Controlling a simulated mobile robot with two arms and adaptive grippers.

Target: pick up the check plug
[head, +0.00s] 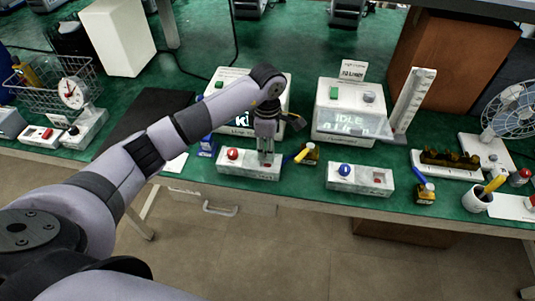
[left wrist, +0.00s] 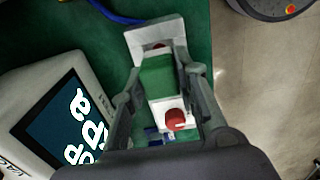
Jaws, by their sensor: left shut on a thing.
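My left gripper (head: 265,158) points down over the right part of a white block with a red knob (head: 233,170). In the left wrist view my gripper's fingers (left wrist: 166,72) are shut on a green piece, which I take as the check plug (left wrist: 157,78). The plug covers the middle of the white block, whose red knob (left wrist: 175,120) shows below it and whose other end (left wrist: 154,38) shows above. In the head view the fingers hide the plug. I cannot tell whether it still touches the block. My right gripper is not in view.
A pump with a lit screen (head: 222,110) stands behind the gripper, and a second pump reading IDLE (head: 345,100) stands right of it. A wire basket (head: 40,80) is at left.

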